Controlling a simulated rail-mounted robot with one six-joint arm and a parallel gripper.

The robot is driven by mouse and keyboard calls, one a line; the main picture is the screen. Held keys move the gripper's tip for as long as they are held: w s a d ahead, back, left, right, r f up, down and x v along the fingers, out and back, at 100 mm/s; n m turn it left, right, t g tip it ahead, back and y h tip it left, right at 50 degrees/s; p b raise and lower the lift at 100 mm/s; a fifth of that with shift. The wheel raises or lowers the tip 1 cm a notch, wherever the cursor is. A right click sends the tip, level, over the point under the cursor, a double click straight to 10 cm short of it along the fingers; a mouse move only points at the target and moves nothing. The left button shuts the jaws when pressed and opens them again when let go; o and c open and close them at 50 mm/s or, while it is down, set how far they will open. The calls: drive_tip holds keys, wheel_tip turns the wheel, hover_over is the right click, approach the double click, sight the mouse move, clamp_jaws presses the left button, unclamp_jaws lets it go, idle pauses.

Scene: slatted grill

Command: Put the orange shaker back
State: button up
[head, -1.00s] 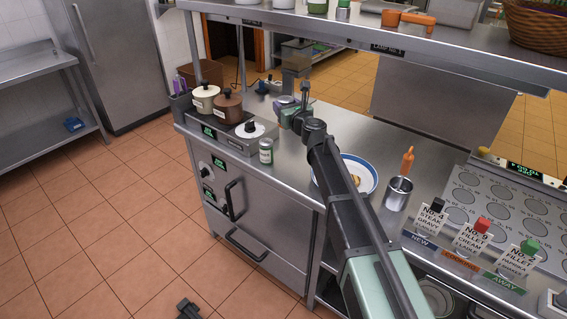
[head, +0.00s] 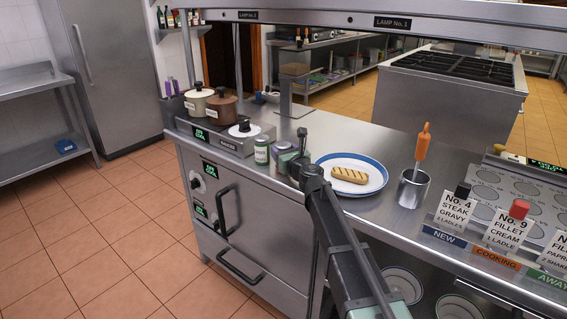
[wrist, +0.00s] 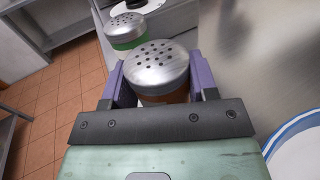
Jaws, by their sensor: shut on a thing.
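The orange shaker (wrist: 157,72) is between the purple fingers of my gripper (wrist: 158,84) in the wrist view. Its domed, perforated metal lid faces the camera, and only a strip of orange-brown body shows below it. My gripper (head: 286,152) is shut on it, low over the counter in the head view, where the shaker is mostly hidden. I cannot tell whether its base touches the counter. A green-labelled shaker (head: 262,151) stands upright just left of my gripper. It also shows close beside the held shaker in the wrist view (wrist: 126,30).
A plate (head: 376,184) with a grilled fillet (head: 350,175) lies right of my gripper. Beyond it stands a metal pot (head: 412,190) with an orange-handled tool. The lamp shelf (head: 310,17) spans above.

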drive_tip(key=shift+r, duration=0.1)
drive_tip(key=shift+f, duration=0.3)
drive_tip(key=o, duration=0.9)
drive_tip(key=shift+r, duration=0.1)
drive_tip(key=shift+o, duration=0.2)
drive_tip(key=shift+r+p, duration=0.25)
drive_tip(key=shift+p, duration=0.05)
drive_tip(key=v, duration=1.2)
drive_tip(key=shift+s+f, duration=0.1)
